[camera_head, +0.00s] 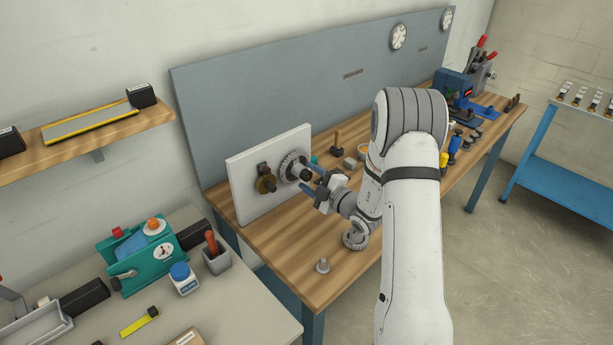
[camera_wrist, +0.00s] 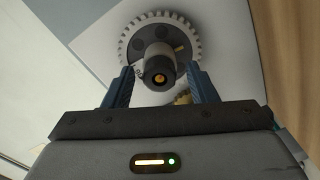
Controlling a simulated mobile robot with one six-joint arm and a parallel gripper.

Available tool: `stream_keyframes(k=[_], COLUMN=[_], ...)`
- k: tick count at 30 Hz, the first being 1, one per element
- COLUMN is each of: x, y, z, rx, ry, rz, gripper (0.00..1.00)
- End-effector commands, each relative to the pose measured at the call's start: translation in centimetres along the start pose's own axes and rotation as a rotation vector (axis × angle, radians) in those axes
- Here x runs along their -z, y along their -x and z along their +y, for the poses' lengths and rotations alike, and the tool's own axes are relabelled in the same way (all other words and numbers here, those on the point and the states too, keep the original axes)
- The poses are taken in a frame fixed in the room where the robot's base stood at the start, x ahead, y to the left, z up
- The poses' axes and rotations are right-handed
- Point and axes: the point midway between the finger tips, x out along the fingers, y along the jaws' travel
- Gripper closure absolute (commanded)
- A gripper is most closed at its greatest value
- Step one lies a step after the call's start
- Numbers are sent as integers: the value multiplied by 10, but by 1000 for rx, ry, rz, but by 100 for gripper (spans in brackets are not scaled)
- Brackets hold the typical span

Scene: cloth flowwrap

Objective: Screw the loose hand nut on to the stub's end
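A grey toothed gear (camera_head: 292,167) is mounted on an upright white panel (camera_head: 245,202); the gear also shows in the wrist view (camera_wrist: 131,53). A dark round part (camera_wrist: 160,62) with a brass-coloured centre stands out from the gear's middle. It looks like the hand nut at the stub's end, but I cannot tell how far it is threaded on. My gripper (camera_head: 313,180) faces the panel. In the wrist view its blue fingers (camera_wrist: 161,86) are apart, one each side of the dark part, with gaps on both sides. Nothing is held.
A brass-coloured wheel (camera_head: 265,184) sits on the panel left of the gear. A wooden-handled tool (camera_head: 337,145) and several blocks stand behind my arm. The bench's front left is mostly clear.

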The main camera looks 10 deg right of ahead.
Motion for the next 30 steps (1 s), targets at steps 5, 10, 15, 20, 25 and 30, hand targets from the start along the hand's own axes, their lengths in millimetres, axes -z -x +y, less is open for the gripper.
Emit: stream_keyframes(k=[5,10,15,20,25,30], x=[0,-1,-2,-1,-1,0], y=[0,6,33,60,76,79], z=[0,0,-1,-1,-1,0], rx=[0,0,-2,-1,0,-1], ry=[0,0,-1,-1,0,0], rz=[0,-2,-5,-3,-1,0], gripper=[45,45,45,45,45,45])
